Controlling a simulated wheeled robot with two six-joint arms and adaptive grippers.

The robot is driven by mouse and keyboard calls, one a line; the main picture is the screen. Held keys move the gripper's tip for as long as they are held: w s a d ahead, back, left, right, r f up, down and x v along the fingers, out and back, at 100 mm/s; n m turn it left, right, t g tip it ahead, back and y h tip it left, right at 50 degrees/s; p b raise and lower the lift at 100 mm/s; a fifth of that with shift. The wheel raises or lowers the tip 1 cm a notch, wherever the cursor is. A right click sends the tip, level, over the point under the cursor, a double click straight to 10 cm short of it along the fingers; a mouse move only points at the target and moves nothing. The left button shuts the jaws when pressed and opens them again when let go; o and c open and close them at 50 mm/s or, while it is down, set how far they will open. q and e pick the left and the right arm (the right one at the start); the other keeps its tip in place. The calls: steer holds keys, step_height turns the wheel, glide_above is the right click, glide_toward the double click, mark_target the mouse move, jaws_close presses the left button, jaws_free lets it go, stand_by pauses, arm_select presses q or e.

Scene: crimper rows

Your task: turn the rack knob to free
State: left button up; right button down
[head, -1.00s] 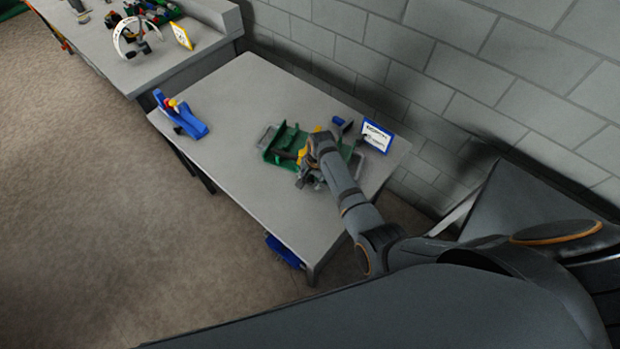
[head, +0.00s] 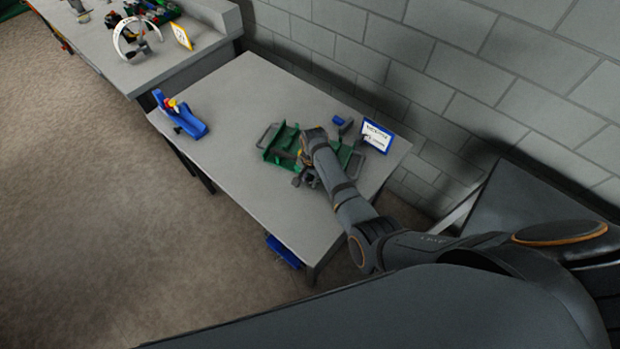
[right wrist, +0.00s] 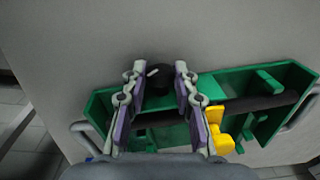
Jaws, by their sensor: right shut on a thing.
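The green rack (head: 270,154) lies on the grey table, partly covered by my right arm in the head view. In the right wrist view the rack (right wrist: 98,104) has a dark round knob (right wrist: 158,84) with a pale mark on its top, at its far edge. My right gripper (right wrist: 156,72) has one finger on each side of the knob and is shut on it. In the head view the right gripper (head: 306,175) is over the rack, and the knob cannot be made out there. My left gripper is not in view.
A dark bar (right wrist: 258,103) and a yellow piece (right wrist: 222,132) are on the rack. A blue-framed sign (head: 377,135) and small blue block (head: 338,120) stand behind it. A blue holder (head: 182,117) is at the table's left.

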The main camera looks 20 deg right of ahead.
steer(key=shift+w+a+f+g+h+b, duration=0.1)
steer(key=shift+a+g+h+b, duration=0.05)
steer(key=shift+g+h+b, duration=0.3)
steer(key=g+h+b, duration=0.1)
steer(key=b, duration=0.2)
steer(key=g+h+b, duration=0.1)
steer(key=h+b, duration=0.1)
steer(key=b, duration=0.2)
steer(key=shift+w+a+f, duration=0.2)
steer(key=shift+r+g+h+b, duration=0.15)
steer(key=shift+g+h+b, duration=0.2)
steer(key=shift+b, duration=0.35)
steer(key=shift+r, duration=0.1)
steer(key=c, duration=1)
jaws_free()
steer(key=shift+c, duration=0.2)
steer(key=v, duration=1.2)
